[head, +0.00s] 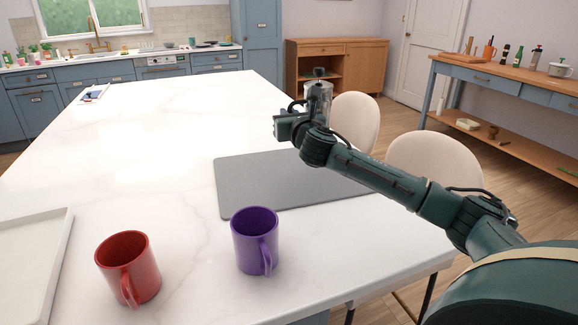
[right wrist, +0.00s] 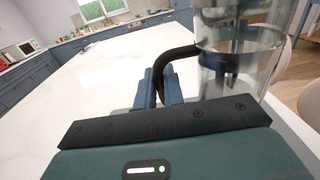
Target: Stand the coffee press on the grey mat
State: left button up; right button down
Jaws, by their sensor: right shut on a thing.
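The coffee press (head: 318,97) is a clear glass cylinder with a dark top, seen partly behind my right gripper (head: 303,118) in the head view. It looks about upright. In the right wrist view the glass body (right wrist: 236,75) is at the right, and the fingers of my right gripper (right wrist: 162,88) are shut on its black handle (right wrist: 178,52). The grey mat (head: 250,190) lies flat and empty on the white table, partly hidden by my right arm. The press appears near the mat's far side; its base and height are hidden. My left gripper is out of view.
A purple mug (head: 254,242) stands just in front of the mat, and a red mug (head: 128,268) to its left. A white tray (head: 30,262) lies at the left edge. Pale chairs (head: 435,160) stand along the table's right side. The table's middle (head: 140,150) is clear.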

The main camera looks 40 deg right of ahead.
notch_tip(320, 180, down, 10)
jog(key=shift+r+b, duration=0.15)
jog(key=shift+b, duration=1.1)
jog(key=c, duration=1.5)
grip_release()
jog(key=shift+f, duration=0.2)
jog(key=shift+r, duration=0.1)
jog(key=v, duration=1.2)
jog(key=shift+r, duration=0.1)
